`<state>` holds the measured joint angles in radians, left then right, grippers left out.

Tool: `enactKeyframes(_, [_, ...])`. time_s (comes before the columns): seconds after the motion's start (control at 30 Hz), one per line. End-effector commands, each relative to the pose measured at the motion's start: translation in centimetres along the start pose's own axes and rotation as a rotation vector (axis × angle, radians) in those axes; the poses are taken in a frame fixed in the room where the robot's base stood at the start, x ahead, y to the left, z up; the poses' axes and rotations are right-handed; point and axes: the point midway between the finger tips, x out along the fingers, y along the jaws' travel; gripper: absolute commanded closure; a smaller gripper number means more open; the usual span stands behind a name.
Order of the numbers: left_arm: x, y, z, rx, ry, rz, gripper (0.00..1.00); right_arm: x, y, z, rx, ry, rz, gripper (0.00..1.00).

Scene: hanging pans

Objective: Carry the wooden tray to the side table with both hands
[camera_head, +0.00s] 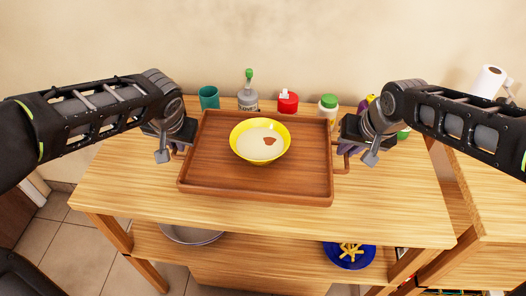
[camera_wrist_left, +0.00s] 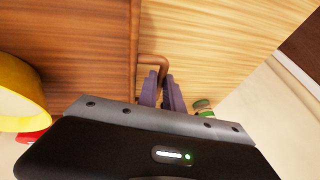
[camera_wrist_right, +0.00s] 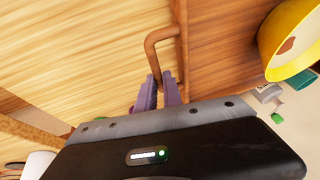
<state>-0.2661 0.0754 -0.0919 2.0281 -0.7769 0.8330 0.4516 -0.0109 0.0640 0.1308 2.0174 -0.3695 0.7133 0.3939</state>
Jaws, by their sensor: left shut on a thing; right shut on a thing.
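The wooden tray (camera_head: 230,184) is on or just above the light wooden table (camera_head: 390,212); I cannot tell if it touches. A yellow bowl (camera_head: 261,141) with pale contents and a brown piece stands in the tray. My left gripper (camera_head: 178,148) is at the tray's left side. In the left wrist view its fingers (camera_wrist_left: 165,92) are shut on the tray's handle (camera_wrist_left: 152,60). My right gripper (camera_head: 346,150) is at the right side. In the right wrist view its fingers (camera_wrist_right: 161,90) are shut on the other handle (camera_wrist_right: 152,45).
Behind the tray stand a teal cup (camera_head: 209,97), a grey bottle (camera_head: 248,97), a red container (camera_head: 288,102) and a green-capped jar (camera_head: 328,106). A second wooden table (camera_head: 490,200) with a paper roll (camera_head: 490,80) is at the right. A blue plate (camera_head: 349,256) is on the lower shelf.

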Motion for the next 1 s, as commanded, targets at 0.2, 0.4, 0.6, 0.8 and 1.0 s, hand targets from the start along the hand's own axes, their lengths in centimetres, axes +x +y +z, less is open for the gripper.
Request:
enactKeyframes(0.2, [0.7, 0.2, 0.2, 0.0, 0.002, 0.0, 1.0, 0.7, 0.1, 0.2, 0.0, 0.003, -0.001, 1.0])
enactKeyframes(0.4, [1.9, 0.5, 0.7, 0.0, 0.002, 0.0, 1.0, 1.9, 0.3, 0.7, 0.0, 0.003, -0.001, 1.0])
enactKeyframes(0.6, [3.2, 0.8, 1.3, 0.0, 0.002, 0.0, 1.0, 3.2, 0.6, 1.3, 0.0, 0.003, -0.001, 1.0])
enactKeyframes(0.8, [4.5, 1.1, 1.8, 0.0, 0.002, 0.0, 1.0, 4.5, 0.8, 1.8, 0.0, 0.003, -0.001, 1.0])
enactKeyframes(1.0, [4.2, 1.0, 1.7, 0.0, 0.0, 0.0, 0.75, 4.2, 0.8, 1.8, 0.0, 0.0, 0.0, 0.75])
